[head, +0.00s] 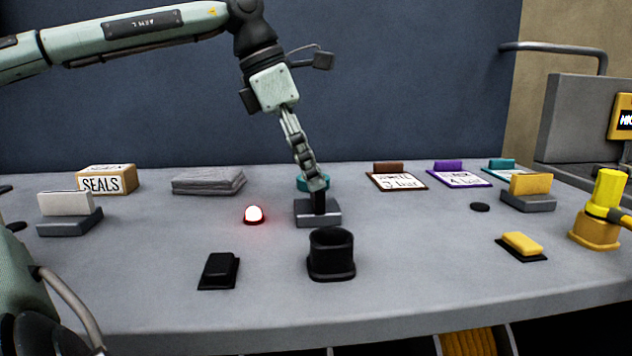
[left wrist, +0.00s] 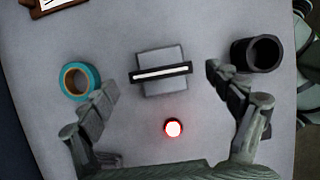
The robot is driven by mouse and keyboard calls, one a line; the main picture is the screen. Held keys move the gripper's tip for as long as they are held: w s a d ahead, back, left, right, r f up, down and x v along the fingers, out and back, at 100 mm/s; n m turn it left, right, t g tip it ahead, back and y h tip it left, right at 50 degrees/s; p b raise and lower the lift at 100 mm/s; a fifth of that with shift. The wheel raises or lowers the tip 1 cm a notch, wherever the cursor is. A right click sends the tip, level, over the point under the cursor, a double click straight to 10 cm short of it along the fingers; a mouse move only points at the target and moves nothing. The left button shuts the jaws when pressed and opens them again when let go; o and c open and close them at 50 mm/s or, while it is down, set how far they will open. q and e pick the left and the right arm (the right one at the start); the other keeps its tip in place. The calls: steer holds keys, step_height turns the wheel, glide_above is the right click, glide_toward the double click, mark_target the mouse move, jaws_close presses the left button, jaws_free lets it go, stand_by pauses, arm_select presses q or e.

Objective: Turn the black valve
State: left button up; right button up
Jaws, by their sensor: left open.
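The black valve shows in the head view as a narrow upright black handle (head: 320,203) on a grey base (head: 318,220). In the left wrist view its handle (left wrist: 160,72) is a black bar with a white stripe along the top, lying crosswise over the base (left wrist: 162,53). My left gripper (head: 315,178) points down above the valve, its fingers partly overlapping the view of it. In the left wrist view my left gripper (left wrist: 165,95) is open and empty, its fingers apart near the two ends of the bar. Contact does not show. My right gripper is not in view.
A black cup (head: 331,262) stands in front of the valve and a lit red-white lamp (head: 253,214) to its left. A teal tape roll (left wrist: 79,82) is close to one finger. A white-handled block (head: 68,215) and yellow-handled block (head: 529,195) stand at either side.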

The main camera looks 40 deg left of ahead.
arm_select(q)
steer(key=v, duration=0.9)
steer(key=shift+s, duration=0.1)
